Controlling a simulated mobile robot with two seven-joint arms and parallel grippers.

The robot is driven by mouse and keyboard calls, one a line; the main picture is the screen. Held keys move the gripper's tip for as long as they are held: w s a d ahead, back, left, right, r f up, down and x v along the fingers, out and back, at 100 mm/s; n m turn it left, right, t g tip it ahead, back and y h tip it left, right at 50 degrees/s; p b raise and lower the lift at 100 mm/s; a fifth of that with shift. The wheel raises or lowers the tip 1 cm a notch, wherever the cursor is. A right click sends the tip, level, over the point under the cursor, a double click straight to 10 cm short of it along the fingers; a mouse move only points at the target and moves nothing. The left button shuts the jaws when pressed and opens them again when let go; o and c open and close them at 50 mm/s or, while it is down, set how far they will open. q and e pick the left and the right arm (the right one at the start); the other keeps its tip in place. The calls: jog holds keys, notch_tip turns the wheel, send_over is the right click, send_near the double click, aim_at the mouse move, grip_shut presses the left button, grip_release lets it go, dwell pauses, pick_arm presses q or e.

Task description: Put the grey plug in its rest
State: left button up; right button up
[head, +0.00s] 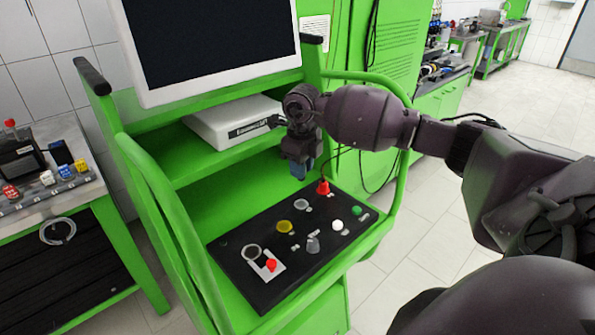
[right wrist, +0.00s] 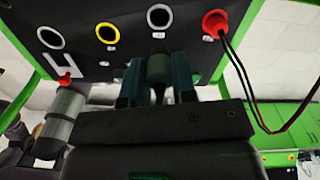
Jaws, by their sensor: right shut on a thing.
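My right gripper (head: 299,168) is above the back part of the black panel (head: 231,272) in the head view. In the right wrist view its two fingers (right wrist: 155,83) are shut on the grey plug (right wrist: 158,69), a dark cylinder between them. The plug is hidden by the gripper in the head view. I cannot tell which place is the grey plug's rest. My left gripper is not in view.
A red plug (head: 323,187) with a cable stands at the panel's back edge, close to my right gripper. A grey upright knob (head: 313,244), a white button (head: 338,225) and a red switch (head: 270,265) stick up from the panel. A monitor (head: 213,45) is above the green cart.

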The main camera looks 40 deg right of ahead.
jog(key=shift+f+b, duration=1.7)
jog(key=shift+f, duration=1.3)
jog(key=shift+f+b, duration=0.55)
jog(key=shift+f, duration=0.3)
jog(key=shift+f+b, duration=0.45)
jog(key=shift+f, duration=0.05)
jog(key=shift+f+b, duration=0.35)
jog(key=shift+f, duration=0.25)
